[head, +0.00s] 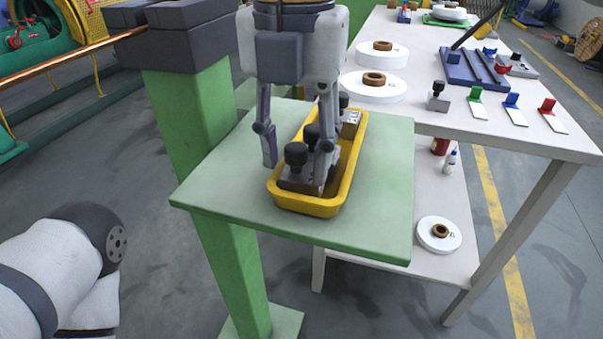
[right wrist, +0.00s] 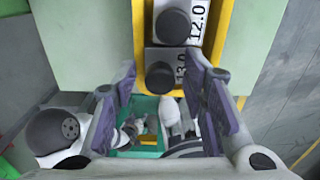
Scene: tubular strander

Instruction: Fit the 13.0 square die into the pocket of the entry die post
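My right gripper (head: 296,168) points down over the yellow tray (head: 351,172). The 13.0 square die (right wrist: 165,62), a grey block with a black knob, lies between the fingertips in the right wrist view; contact cannot be told. It seems to be the front die (head: 291,183) in the head view, partly hidden by a finger. The entry die post (head: 190,120) is green with dark blocks (head: 175,35) on top. Its pocket cannot be made out. My left gripper is out of view.
The 12.0 die (right wrist: 178,22) sits directly behind the 13.0 die. The tray stands on a green shelf (head: 385,190). A copper rod (head: 70,62) runs to the dark blocks. A white table (head: 450,120) with discs and coloured tags stands at right.

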